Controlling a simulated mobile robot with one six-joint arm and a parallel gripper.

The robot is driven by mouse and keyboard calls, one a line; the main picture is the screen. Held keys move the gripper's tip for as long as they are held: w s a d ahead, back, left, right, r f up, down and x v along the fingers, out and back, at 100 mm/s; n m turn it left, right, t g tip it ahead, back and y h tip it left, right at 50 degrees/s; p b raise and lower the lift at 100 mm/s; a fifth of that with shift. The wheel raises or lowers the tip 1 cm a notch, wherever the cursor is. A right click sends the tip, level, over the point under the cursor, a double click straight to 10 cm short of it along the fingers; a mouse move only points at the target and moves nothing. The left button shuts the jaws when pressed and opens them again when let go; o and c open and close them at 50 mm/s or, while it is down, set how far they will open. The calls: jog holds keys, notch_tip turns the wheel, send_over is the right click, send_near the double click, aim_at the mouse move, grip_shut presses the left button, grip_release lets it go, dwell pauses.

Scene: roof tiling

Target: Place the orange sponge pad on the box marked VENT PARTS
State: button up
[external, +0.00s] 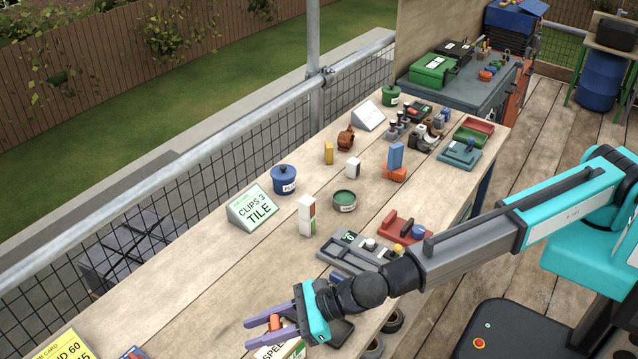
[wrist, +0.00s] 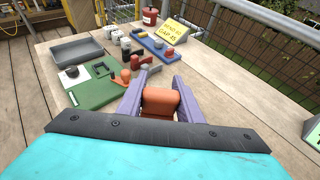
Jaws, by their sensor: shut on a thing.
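My gripper (external: 250,334), with purple fingers, is over the near end of the long wooden bench. It is shut on an orange block (wrist: 160,103), which looks like the orange sponge pad. The pad sits between the two fingers in the wrist view and partly shows between them in the external view (external: 274,323). I cannot read the words VENT PARTS on anything in either view, so I cannot tell which box is meant.
A white-and-green CLIPS 3 TILE sign (external: 252,208), a blue pot (external: 284,181) and a grey tray (external: 350,256) stand farther along the bench. The wrist view shows a green board (wrist: 98,90), a grey tray (wrist: 77,51) and a yellow card (wrist: 173,31). Bare wood lies right of the gripper there.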

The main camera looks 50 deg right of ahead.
aim_at(263, 348)
jog(key=shift+f+p, duration=0.45)
jog(key=shift+f, duration=1.3)
jog(key=shift+f, duration=0.15)
jog(key=o, duration=1)
jog(key=shift+o, duration=0.2)
jog(key=shift+r, duration=0.2)
jog(key=b+v, duration=0.2)
jog(key=v, duration=1)
